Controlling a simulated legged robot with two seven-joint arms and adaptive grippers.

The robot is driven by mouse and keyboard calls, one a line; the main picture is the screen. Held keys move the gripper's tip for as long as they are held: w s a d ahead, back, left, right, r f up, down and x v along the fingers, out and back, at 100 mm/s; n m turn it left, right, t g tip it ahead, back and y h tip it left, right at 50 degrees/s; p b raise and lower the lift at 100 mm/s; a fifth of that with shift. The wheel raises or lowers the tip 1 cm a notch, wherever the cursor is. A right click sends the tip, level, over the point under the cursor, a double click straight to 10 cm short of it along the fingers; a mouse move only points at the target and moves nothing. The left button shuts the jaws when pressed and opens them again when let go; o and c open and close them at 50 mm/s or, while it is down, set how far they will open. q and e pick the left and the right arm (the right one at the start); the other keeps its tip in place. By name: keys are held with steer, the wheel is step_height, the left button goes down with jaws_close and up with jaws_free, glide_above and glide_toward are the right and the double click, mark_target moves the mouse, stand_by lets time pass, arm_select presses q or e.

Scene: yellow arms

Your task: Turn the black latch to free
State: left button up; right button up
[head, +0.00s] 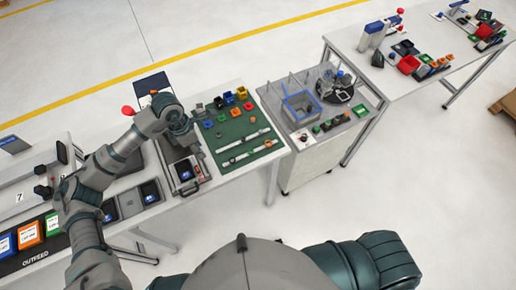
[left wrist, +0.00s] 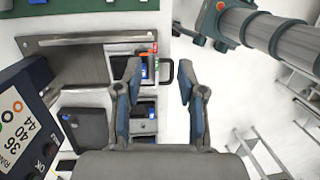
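My left gripper (head: 181,128) hangs over the grey fixture (head: 167,160) on the near-left table, pointing down. In the left wrist view its two blue-grey fingers (left wrist: 158,66) are apart with nothing between them. A dark bracket-shaped handle (left wrist: 167,70) shows at the fixture's edge, beyond and between the fingertips. It also shows at the fixture's near end in the head view (head: 190,187). I cannot tell whether this is the black latch or which way the latch is turned. Small red, orange and green parts (left wrist: 148,65) sit beside it. My right gripper is out of view.
A green mat (head: 225,128) with coloured blocks and rails lies right of the fixture. Dark trays with blue items (head: 151,193) stand at the near edge. A dark display box (left wrist: 22,115) is at left in the wrist view. A grey cart (head: 318,155) stands further right.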

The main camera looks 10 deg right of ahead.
arm_select(q)
steer(key=s+d+r+n+g+h, duration=0.1)
steer(key=s+d+r+h, duration=0.2)
steer(key=d+h, duration=0.3)
steer(key=s+d+r+n+g+h, duration=0.1)
steer(key=s+d+r+h, duration=0.3)
steer(key=d+h, duration=0.3)
steer(key=shift+s+d+r+n+g, duration=0.3)
steer(key=shift+s+d, duration=0.5)
steer(key=shift+d, duration=1.85)
steer(key=shift+f, duration=0.1)
